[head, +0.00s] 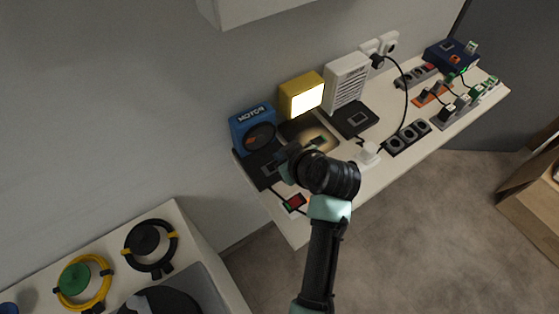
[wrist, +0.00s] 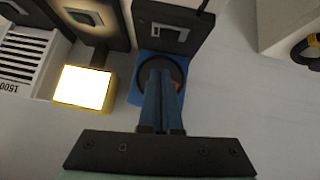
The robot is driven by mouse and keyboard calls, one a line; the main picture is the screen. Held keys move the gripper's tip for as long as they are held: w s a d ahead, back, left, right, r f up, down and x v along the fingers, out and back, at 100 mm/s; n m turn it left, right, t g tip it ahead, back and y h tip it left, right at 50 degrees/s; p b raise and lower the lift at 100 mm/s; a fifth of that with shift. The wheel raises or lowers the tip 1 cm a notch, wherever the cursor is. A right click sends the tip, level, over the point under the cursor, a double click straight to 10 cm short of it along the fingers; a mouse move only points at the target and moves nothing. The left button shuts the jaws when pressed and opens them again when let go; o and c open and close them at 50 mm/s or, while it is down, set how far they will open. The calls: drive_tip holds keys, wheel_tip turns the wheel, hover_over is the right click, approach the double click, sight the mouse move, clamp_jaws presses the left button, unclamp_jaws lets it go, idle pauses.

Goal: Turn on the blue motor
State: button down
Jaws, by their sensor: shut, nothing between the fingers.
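The blue motor (head: 246,123), labelled MOTOR, stands at the left end of the white shelf against the wall. It has a dark round front and a black base plate (head: 258,168) before it. In the wrist view the motor (wrist: 137,96) is partly hidden behind my fingers. My gripper (head: 285,158) is just in front of the motor in the head view, its fingertips partly hidden by my wrist. In the wrist view my gripper (wrist: 161,68) is shut and empty, its fingers overlapping the round front. I cannot tell whether they touch it. A small red switch (head: 294,202) lies near the shelf's front edge.
A lit yellow lamp (head: 301,95) and white heater (head: 346,81) stand right of the motor. Power strips (head: 408,136), plugs and cables crowd the shelf's right side. Wall sockets (head: 379,46) are behind. A lower white surface (head: 195,245) with ringed items is at left.

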sight(270, 164)
drive_tip(key=x, duration=0.3)
drive_tip(key=shift+a, duration=0.1)
drive_tip(key=f, duration=0.2)
drive_tip(key=shift+w+d+f, duration=0.1)
drive_tip(key=shift+d+f, duration=0.1)
drive_tip(key=shift+f, duration=0.75)
drive_tip(key=shift+d, duration=0.1)
drive_tip(key=shift+f+b, duration=0.35)
drive_tip(key=shift+b, duration=0.1)
drive_tip(key=shift+r, duration=0.1)
drive_tip(key=shift+s+a+r+p, duration=0.1)
drive_tip(key=shift+s+a+p, duration=0.35)
drive_tip(key=shift+a+p, duration=0.2)
